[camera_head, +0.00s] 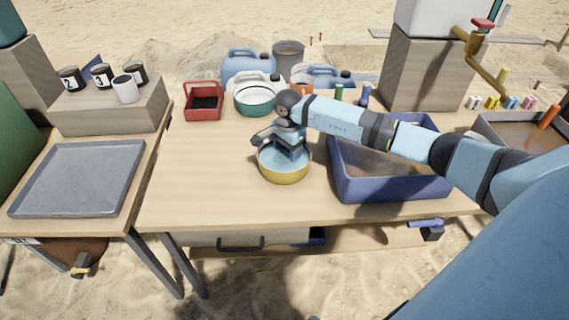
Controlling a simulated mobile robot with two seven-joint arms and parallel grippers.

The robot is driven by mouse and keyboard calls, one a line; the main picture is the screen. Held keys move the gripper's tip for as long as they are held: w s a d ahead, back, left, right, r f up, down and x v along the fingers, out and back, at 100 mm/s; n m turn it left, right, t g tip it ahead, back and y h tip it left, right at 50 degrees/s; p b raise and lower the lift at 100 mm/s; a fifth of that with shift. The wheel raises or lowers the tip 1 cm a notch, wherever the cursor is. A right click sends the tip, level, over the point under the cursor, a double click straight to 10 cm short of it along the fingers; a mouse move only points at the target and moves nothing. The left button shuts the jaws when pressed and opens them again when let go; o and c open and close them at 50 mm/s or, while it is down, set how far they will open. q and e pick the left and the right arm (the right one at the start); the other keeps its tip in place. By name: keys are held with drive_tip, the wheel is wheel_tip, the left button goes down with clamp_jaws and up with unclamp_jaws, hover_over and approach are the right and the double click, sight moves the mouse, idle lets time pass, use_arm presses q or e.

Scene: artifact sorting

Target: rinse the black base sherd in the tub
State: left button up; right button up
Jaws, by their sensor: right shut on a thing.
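A round yellow tub (284,177) with pale blue water stands near the middle of the table. My right gripper (291,150) reaches in from the right and points down into the tub, its fingers low at the water. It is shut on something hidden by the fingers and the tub. I cannot make out the black base sherd anywhere in this view. My left gripper is not in view.
A deep blue bin (392,188) stands right of the tub, under my right arm. A green-banded bowl (256,102) and a red caddy (204,101) stand behind. A grey tray (80,178) lies on the left table. The wood left of the tub is clear.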

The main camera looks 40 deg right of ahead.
sight(288, 151)
drive_tip(key=shift+r+p, duration=1.9)
drive_tip(key=shift+r, duration=1.6)
drive_tip(key=shift+r+p, duration=1.4)
drive_tip(key=shift+r, duration=1.1)
